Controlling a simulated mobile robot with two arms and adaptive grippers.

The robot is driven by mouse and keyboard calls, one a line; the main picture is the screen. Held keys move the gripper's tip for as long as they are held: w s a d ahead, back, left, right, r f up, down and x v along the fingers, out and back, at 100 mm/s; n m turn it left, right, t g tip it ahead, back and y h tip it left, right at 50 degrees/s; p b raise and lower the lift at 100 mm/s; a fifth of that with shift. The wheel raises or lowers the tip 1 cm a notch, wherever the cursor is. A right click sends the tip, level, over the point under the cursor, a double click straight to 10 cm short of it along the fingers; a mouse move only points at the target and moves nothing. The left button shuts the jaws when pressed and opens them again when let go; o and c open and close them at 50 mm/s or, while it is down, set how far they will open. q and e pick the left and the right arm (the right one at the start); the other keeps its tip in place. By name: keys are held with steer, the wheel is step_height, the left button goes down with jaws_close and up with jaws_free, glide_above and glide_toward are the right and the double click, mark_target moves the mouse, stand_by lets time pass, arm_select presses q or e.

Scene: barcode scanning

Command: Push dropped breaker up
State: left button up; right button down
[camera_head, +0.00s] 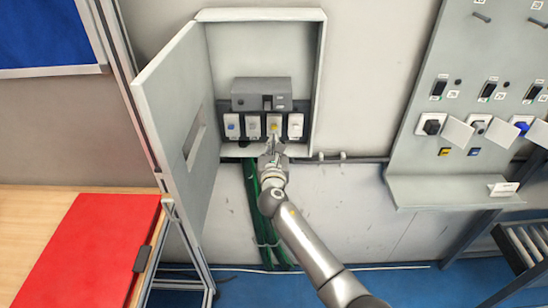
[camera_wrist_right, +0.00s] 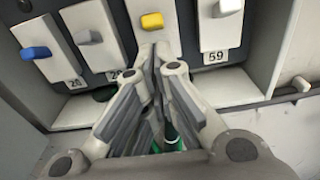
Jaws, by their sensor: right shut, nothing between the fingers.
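A row of white breakers sits in the open grey electrical box (camera_head: 313,80) on the wall. My right gripper (camera_head: 273,146) is shut and empty, just below the yellow-lever breaker. In the right wrist view the closed fingertips (camera_wrist_right: 158,55) lie over the lower part of that breaker, below its yellow lever (camera_wrist_right: 152,21). I cannot tell whether they touch it. The blue lever (camera_wrist_right: 36,52) is at the far left there. I cannot tell clearly which lever is down. My left gripper is not in view.
The box door (camera_head: 175,100) stands open to the left. Green cables (camera_head: 255,210) hang below the box. A grey panel (camera_head: 430,95) with switches and sockets is at the right. A red board (camera_head: 90,245) lies on the wooden table (camera_head: 20,225) at the left.

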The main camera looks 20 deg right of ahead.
steer(key=v, duration=1.2)
steer(key=shift+r, duration=0.3)
steer(key=shift+s, duration=0.15)
